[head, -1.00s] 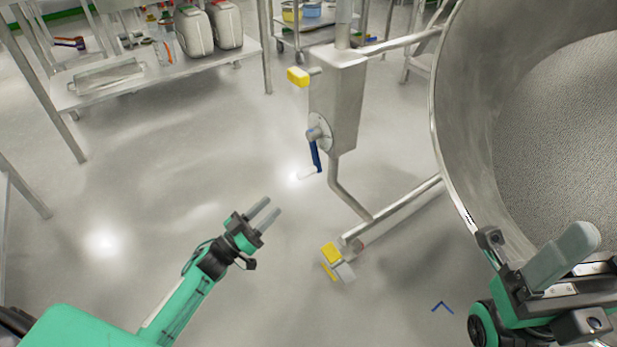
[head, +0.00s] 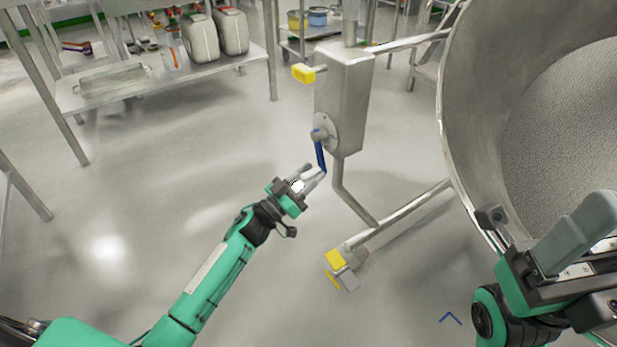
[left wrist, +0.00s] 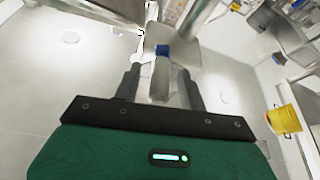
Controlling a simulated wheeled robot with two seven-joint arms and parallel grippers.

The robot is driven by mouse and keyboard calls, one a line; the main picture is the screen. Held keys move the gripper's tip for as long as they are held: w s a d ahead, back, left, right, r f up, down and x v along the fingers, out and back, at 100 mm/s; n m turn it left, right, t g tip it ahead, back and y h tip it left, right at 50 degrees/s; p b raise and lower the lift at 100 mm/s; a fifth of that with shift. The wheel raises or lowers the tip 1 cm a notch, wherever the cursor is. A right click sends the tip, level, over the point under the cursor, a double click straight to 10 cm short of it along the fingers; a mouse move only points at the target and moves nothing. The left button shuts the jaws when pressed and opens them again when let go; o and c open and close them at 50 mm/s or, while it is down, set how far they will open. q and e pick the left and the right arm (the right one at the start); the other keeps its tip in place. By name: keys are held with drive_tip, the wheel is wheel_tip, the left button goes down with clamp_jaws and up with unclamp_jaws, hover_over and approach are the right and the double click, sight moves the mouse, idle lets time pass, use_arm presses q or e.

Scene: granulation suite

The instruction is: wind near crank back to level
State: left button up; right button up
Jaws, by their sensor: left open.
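The near crank is on the side of a steel gearbox (head: 343,95). Its blue crank arm (head: 320,157) hangs down from the round hub, and a pale handle (head: 297,187) sticks out at its lower end. My left gripper (head: 313,173) is at that handle, fingers open. In the left wrist view the handle (left wrist: 160,78) lies between the two open fingers (left wrist: 160,85), with the blue arm (left wrist: 162,50) beyond it. Contact with the fingers cannot be made out. My right gripper (head: 575,240) is at the lower right in front of the tub; its opening is unclear.
A large steel tub (head: 455,150) holding grey granules fills the right. The gearbox stand has a lower bar (head: 400,215) ending at a yellow-marked caster (head: 336,260). A yellow block (head: 303,73) juts out above the crank. A steel shelf (head: 200,75) stands behind; floor between is clear.

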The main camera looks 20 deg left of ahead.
use_arm(q)
clamp_jaws()
